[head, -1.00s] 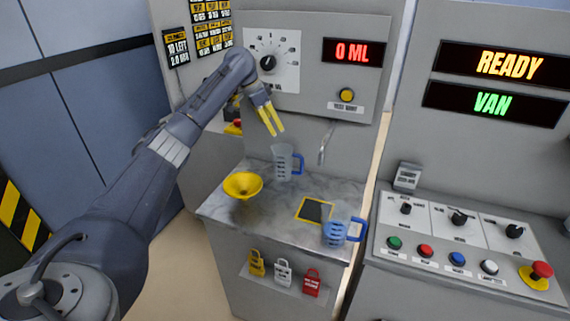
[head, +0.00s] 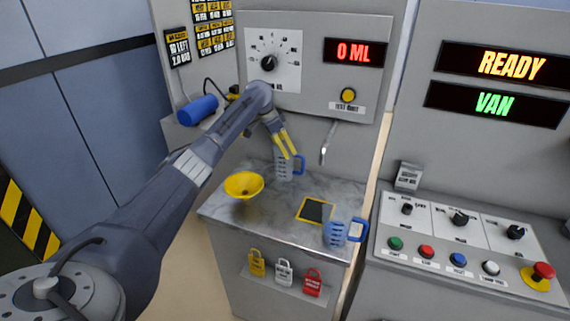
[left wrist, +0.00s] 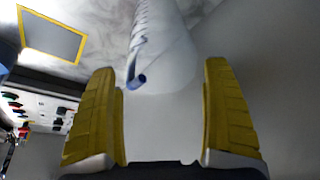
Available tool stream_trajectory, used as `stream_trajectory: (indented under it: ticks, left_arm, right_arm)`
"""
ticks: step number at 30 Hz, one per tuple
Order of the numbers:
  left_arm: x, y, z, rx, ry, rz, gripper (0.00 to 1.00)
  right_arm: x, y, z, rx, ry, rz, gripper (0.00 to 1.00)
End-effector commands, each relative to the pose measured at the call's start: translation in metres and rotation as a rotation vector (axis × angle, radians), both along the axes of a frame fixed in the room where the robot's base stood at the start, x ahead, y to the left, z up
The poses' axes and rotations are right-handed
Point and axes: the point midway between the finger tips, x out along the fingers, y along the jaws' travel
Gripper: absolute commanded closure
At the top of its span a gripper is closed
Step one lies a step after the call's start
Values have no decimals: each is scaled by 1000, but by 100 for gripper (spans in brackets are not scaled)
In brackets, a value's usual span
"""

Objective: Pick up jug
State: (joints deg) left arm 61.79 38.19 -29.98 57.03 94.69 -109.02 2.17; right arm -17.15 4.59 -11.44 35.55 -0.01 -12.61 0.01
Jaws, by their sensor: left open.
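A clear jug with a blue handle (head: 283,166) stands at the back of the metal counter, under my left gripper (head: 290,156). The gripper is open, with its yellow fingers pointing down over the jug's upper part. In the left wrist view the jug (left wrist: 165,50) shows between and beyond the two open fingers (left wrist: 162,118), with its blue handle end in the gap. The jug's far side is partly hidden by the gripper in the head view. A second, bluish jug with a blue handle (head: 336,234) stands at the counter's front right. My right gripper is not in view.
A yellow funnel (head: 243,185) sits left on the counter (head: 270,220). A yellow-framed dark pad (head: 315,210) lies right of centre. A metal spout (head: 328,142) hangs right of the back jug. Several padlocks hang below the front edge. A button console (head: 450,240) stands to the right.

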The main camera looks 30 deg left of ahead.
Motion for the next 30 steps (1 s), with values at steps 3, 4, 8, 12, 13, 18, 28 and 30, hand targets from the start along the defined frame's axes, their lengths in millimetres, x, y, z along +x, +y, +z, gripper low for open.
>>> stream_trajectory:
  ticks: [3,4,8,12,13,18,28,30]
  left_arm:
    - [3,-2,-10,0,1,1,17]
    - [4,-2,-11,0,0,1,17]
    - [5,-3,-14,-1,-1,0,17]
    - [5,-3,-14,1,-1,0,17]
    - [5,-3,-14,1,-1,0,17]
    - [5,-3,-14,1,-1,0,33]
    - [5,-3,-14,1,-1,0,72]
    - [5,-3,-14,1,-1,0,80]
  right_arm:
    - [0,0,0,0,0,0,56]
    - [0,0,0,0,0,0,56]
    - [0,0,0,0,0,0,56]
    - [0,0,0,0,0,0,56]
    - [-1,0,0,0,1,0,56]
    - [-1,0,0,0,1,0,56]
    - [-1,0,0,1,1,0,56]
    - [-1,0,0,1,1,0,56]
